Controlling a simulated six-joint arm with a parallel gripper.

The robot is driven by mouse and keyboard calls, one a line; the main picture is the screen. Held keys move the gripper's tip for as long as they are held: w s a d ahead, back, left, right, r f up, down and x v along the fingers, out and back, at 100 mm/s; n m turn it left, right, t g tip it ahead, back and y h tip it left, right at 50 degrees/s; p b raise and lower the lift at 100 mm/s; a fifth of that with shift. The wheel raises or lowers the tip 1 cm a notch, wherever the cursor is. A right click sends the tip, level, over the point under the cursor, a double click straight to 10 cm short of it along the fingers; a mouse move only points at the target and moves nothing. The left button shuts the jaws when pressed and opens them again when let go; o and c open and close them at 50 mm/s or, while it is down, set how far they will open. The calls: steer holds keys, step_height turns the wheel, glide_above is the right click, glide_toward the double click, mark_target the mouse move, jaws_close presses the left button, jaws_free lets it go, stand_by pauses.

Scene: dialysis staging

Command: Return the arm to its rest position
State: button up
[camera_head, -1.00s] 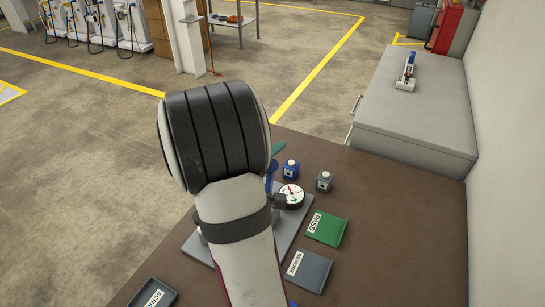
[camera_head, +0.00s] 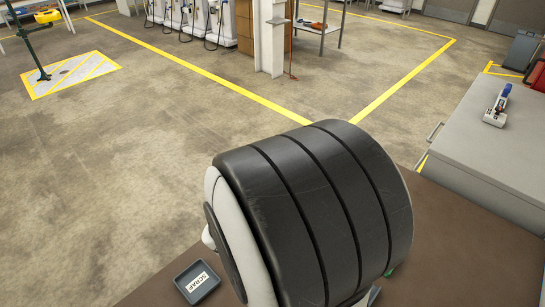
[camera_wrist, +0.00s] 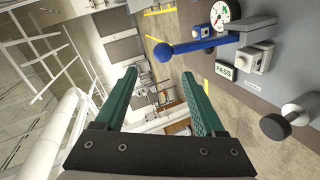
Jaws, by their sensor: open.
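My gripper (camera_wrist: 159,73) is in the wrist view with its two green fingers spread apart. Nothing is between them. The gripper is tilted sideways to the room and is hidden in the head view, where a large black-banded link of my own arm fills the lower middle. In the wrist view a fixture with a round dial gauge (camera_wrist: 225,12) and a blue lever (camera_wrist: 200,45) with a ball end lies to the right of the fingers, apart from them.
A dark SCRAP tray (camera_head: 197,282) sits on the brown table (camera_head: 445,250) at lower left. A grey cabinet (camera_head: 490,150) with a small device (camera_head: 497,105) on top stands at right. Open floor lies beyond the table.

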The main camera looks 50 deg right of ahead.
stand_by(0.3)
steer(key=s+a+f+m+g+y, duration=0.15)
steer(key=s+a+y, duration=0.3)
steer(key=a, duration=0.55)
steer(key=s+a+f+m+g+y, duration=0.1)
steer(key=s+a+f+m+y, duration=0.2)
steer(key=a+y, duration=0.45)
steer(key=a+r+n+t+y, duration=0.1)
steer(key=a+y, duration=0.3)
steer(key=a, duration=1)
steer(key=shift+r+n+t, duration=0.2)
steer(key=shift+n+t, duration=0.45)
steer(key=shift+n, duration=0.1)
